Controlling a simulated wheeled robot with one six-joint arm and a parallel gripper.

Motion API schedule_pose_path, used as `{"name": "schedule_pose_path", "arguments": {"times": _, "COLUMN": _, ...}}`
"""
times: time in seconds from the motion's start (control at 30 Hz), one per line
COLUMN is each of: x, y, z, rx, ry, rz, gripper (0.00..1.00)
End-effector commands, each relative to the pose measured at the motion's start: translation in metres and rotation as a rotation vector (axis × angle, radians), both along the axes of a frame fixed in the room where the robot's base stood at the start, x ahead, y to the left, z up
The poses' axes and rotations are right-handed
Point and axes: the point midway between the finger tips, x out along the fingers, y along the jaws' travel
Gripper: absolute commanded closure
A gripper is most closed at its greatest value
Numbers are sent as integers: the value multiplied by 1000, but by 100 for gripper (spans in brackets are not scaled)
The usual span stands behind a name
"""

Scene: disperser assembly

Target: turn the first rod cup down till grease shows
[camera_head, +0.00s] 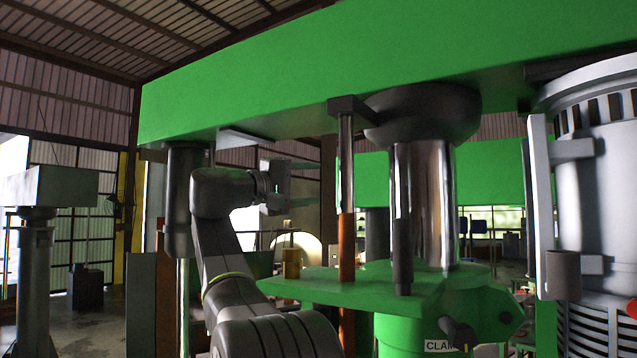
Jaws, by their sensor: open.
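A small brass-coloured cup (291,263) stands upright on the green plate (370,288), left of a thin vertical rod (346,240). It looks like the rod cup, but no label shows this. No grease can be made out on it at this size. My gripper (284,186) is open, up and to the left of the cup and apart from it. It is seen from the side, and nothing shows between its fingers.
A thick shiny column (424,205) rises from the plate behind a dark pin (402,245). The green beam (380,65) spans overhead. A grey motor (595,190) stands at right. A dark post (184,200) hangs close to my arm's left.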

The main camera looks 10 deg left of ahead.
Motion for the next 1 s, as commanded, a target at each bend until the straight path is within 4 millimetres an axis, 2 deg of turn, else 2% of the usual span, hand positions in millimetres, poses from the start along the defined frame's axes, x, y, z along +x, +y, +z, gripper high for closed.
{"name": "schedule_pose_path", "arguments": {"times": 0.27, "x": -1, "y": 9, "z": 1, "rx": 85, "ry": -88, "rz": -24, "gripper": 42}}
{"name": "schedule_pose_path", "arguments": {"times": 1.0, "x": -1, "y": 8, "z": 1, "rx": 84, "ry": -85, "rz": -23, "gripper": 42}}
